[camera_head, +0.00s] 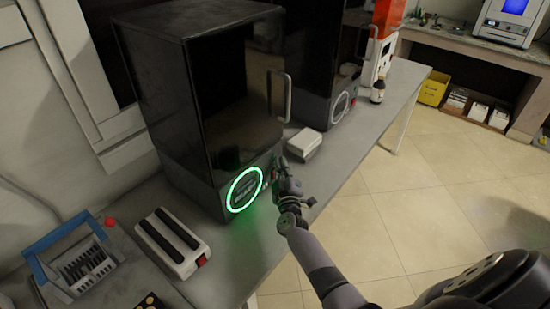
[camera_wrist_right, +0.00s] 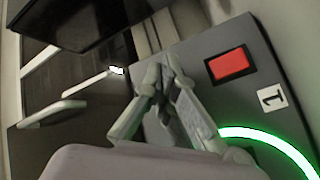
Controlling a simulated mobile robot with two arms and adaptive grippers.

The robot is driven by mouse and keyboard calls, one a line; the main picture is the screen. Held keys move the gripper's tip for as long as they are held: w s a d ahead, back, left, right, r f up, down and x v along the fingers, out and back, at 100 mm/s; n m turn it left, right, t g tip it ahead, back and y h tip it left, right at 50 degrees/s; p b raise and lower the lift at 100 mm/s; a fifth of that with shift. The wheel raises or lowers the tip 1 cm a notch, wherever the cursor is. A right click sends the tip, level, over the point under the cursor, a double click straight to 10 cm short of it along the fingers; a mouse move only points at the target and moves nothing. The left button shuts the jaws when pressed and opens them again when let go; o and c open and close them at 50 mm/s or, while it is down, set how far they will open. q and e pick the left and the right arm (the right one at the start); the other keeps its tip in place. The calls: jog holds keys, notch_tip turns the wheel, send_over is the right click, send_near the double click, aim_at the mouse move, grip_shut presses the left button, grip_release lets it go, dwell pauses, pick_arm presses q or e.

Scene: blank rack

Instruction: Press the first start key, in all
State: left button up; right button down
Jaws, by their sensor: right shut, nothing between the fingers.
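A black machine (camera_head: 200,90) with a dark glass door stands on the bench, with a glowing green ring (camera_head: 245,188) low on its front. In the right wrist view, a red key (camera_wrist_right: 229,64) sits on the grey panel, beside a white label (camera_wrist_right: 271,97) reading 1 and near the green ring (camera_wrist_right: 270,137). My right gripper (camera_head: 278,165) is at the machine's lower front, right of the ring. In the wrist view its fingertips (camera_wrist_right: 168,62) are together and empty, left of the red key and apart from it in the picture. My left gripper is not in view.
A second black machine (camera_head: 325,60) with an unlit ring stands farther along the bench, with a brown bottle (camera_head: 378,91) beyond it. A white box (camera_head: 303,143) lies between the machines. A white device (camera_head: 172,243) and a blue-handled rack (camera_head: 75,260) stand at lower left.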

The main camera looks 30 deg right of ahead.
jog(key=shift+w, duration=0.15)
jog(key=shift+r, duration=0.1)
dwell(0.3)
jog(key=shift+s+d+p, duration=0.3)
jog(key=shift+s+p, duration=0.25)
jog(key=shift+s, duration=0.25)
jog(key=s, duration=0.1)
jog(key=s+d+p, duration=0.1)
jog(key=s, duration=0.1)
jog(key=s+d+p, duration=0.1)
jog(key=shift+s, duration=0.3)
